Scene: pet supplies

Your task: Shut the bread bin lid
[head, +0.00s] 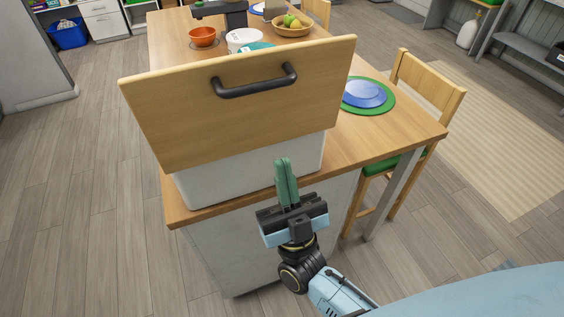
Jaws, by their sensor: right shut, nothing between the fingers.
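The bread bin is a white box (250,172) at the near end of the wooden table. Its wooden lid (180,115) stands raised and tilted, with its broad face towards me. A dark bar handle (254,82) is near the lid's top edge. My right gripper (283,163) is shut and empty, its green fingers together. In the picture it overlaps the front of the box, below and to the right of the handle. I cannot tell whether it touches the box. The inside of the bin is hidden behind the lid. My left gripper is not in view.
A blue plate on a green mat (388,107) lies right of the bin. Behind the lid stand an orange bowl (202,37), a white tub (244,36) and a fruit basket (293,29). A wooden chair (428,85) is at the right side. Floor at left is clear.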

